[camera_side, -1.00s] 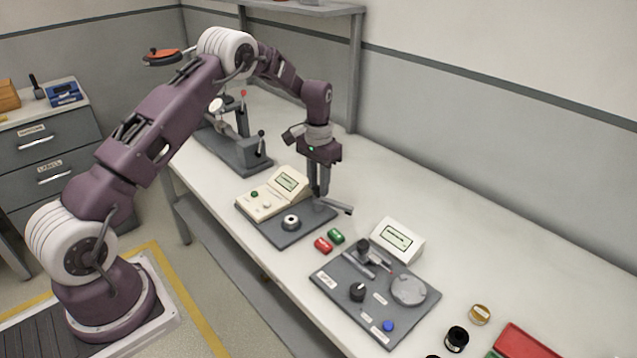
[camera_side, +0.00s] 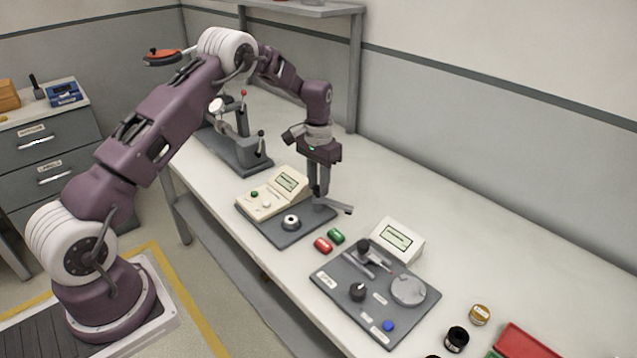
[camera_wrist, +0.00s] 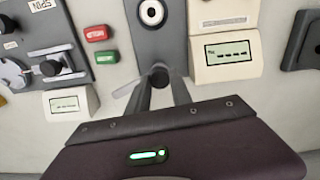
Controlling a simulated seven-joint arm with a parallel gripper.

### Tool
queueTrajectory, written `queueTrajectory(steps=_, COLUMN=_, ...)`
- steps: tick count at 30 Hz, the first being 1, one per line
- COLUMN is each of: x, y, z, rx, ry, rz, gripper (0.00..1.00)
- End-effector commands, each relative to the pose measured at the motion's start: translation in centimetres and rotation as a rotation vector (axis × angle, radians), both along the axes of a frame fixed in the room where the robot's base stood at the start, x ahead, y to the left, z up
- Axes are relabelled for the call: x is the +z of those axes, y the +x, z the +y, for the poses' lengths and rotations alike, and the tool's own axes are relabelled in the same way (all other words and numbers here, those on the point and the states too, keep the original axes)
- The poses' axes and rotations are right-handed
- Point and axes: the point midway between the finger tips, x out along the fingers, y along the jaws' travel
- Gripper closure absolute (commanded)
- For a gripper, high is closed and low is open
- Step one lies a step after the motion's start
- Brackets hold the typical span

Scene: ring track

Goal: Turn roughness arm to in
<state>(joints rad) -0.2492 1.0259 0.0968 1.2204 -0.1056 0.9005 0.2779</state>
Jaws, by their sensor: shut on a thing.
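The roughness arm is a pale grey bar (camera_side: 338,207) at the back corner of a dark base plate (camera_side: 280,237), pointing right, off the plate. In the wrist view the bar (camera_wrist: 127,88) points left from a dark round knob (camera_wrist: 159,74). My gripper (camera_side: 318,200) points down at the bar's pivot end. In the wrist view its fingers (camera_wrist: 160,82) are shut on the knob of the roughness arm. A ring (camera_side: 291,222) sits on the plate in front, apart from the bar. The fingers partly hide the pivot.
A cream display unit (camera_side: 275,195) stands left of my gripper. A white display box (camera_side: 397,240) stands behind that plate.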

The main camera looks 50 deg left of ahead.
Motion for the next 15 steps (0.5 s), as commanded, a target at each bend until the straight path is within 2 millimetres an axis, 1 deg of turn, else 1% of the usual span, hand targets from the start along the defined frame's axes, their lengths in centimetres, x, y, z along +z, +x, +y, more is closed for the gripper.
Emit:
queueTrajectory(steps=8, x=0.11, y=0.05, z=0.02, rx=-0.045, ry=-0.001, rz=-0.002, gripper=1.0)
queueTrajectory(steps=15, x=0.11, y=0.07, z=0.0, rx=-0.203, ry=0.0, rz=-0.002, gripper=1.0)
